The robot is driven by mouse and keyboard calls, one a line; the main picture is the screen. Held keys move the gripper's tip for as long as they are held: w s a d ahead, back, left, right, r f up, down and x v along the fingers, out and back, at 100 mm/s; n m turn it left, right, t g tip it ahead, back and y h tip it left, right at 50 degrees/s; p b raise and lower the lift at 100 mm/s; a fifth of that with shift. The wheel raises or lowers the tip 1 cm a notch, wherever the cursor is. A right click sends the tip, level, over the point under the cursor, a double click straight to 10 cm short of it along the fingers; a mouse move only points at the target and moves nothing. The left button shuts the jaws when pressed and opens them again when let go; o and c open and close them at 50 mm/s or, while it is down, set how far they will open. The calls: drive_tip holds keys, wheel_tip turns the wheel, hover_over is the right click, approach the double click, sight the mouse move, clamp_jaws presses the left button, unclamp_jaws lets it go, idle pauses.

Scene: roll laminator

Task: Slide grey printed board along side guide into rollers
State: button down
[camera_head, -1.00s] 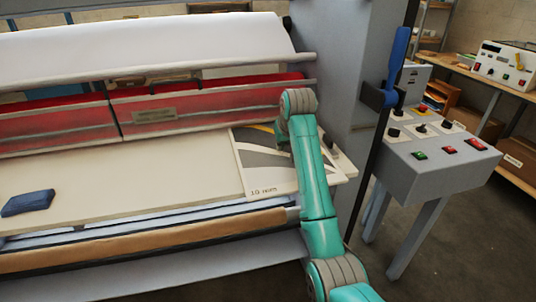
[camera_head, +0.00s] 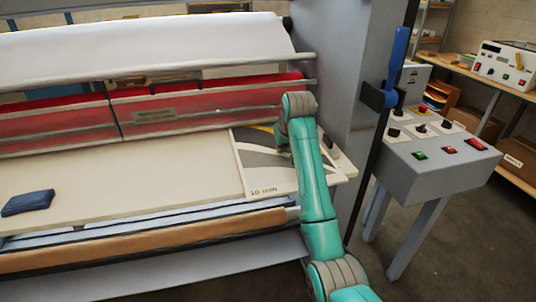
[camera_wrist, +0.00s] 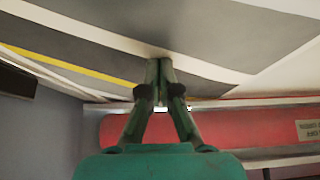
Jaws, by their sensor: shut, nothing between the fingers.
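The grey printed board (camera_head: 258,165), with white and grey bands and a yellow stripe, lies flat at the right end of the cream feed table (camera_head: 130,178). My arm covers its right part in the head view. My gripper (camera_wrist: 160,64) is shut with its fingertips together, at or very near the surface of the board (camera_wrist: 100,32) in the wrist view. I cannot tell whether they press on it. The side guide (camera_head: 338,158) shows only partly, right of the board. The red rollers (camera_head: 60,110) run behind the table, behind a clear guard; the roller zone also shows in the wrist view (camera_wrist: 230,128).
A dark blue folded cloth (camera_head: 28,203) lies at the table's left. A grey upright (camera_head: 328,70) stands right of the rollers. A control console (camera_head: 430,165) with buttons and a blue-handled lever (camera_head: 397,65) stand further right. The table's middle is clear.

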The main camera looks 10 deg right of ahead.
sight(270, 128)
drive_tip(key=shift+f, duration=0.1)
drive_tip(key=shift+w+d+f, duration=0.1)
drive_tip(key=shift+w+d, duration=0.05)
drive_tip(key=shift+w, duration=1.8)
drive_tip(key=shift+w, duration=2.05)
drive_tip(key=shift+w+d, duration=0.1)
drive_tip(key=shift+w, duration=1.85)
drive_tip(key=shift+w, duration=0.15)
drive_tip(key=shift+w+d, duration=0.1)
drive_tip(key=shift+w, duration=1.3)
